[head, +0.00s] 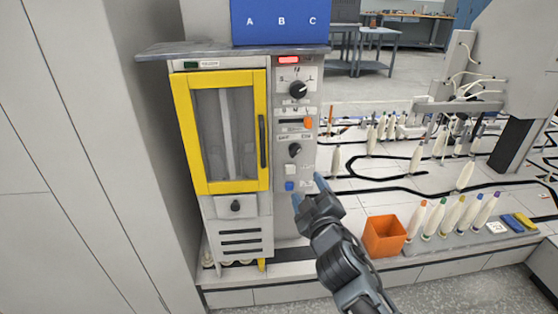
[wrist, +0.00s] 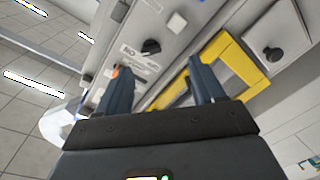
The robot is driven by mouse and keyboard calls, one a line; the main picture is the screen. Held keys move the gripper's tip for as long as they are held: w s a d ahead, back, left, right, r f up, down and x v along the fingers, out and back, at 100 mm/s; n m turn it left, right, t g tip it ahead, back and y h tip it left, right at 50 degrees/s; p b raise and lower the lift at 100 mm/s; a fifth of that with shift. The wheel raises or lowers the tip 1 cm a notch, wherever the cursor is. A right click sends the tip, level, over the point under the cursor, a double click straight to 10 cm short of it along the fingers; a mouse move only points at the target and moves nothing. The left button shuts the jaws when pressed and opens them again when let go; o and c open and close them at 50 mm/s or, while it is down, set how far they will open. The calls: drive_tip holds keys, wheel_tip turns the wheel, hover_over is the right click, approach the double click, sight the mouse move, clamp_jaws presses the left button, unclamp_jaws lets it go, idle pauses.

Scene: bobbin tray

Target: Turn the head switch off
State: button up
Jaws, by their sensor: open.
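A grey control panel (head: 283,160) stands right of a yellow-framed door. It carries a large black rotary knob (head: 298,90) under a lit red display, an orange slider handle (head: 308,123), a smaller black knob (head: 295,150), a white button (head: 290,169) and a blue button (head: 289,186). The labels are too small to tell which is the head switch. My gripper (head: 309,192) is open and empty, in front of the panel's lower right edge. In the wrist view, a black knob (wrist: 151,46) and a white button (wrist: 176,22) show beyond the open fingers (wrist: 158,72).
The yellow-framed door (head: 186,130) has a dark handle and a knob (head: 235,206) below it. A blue box (head: 280,22) sits on the cabinet top. An orange bin (head: 384,236) and several bobbins (head: 452,216) stand right of my arm on the white worktop.

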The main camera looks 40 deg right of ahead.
drive_tip(key=h, duration=0.1)
approach(296, 153)
drive_tip(key=x, duration=0.2)
drive_tip(key=shift+p+x, duration=0.45)
drive_tip(key=shift+x, duration=3.05)
drive_tip(key=shift+f, duration=0.1)
drive_tip(key=shift+c, duration=0.5)
drive_tip(key=c, duration=1)
drive_tip(key=shift+o, duration=0.2)
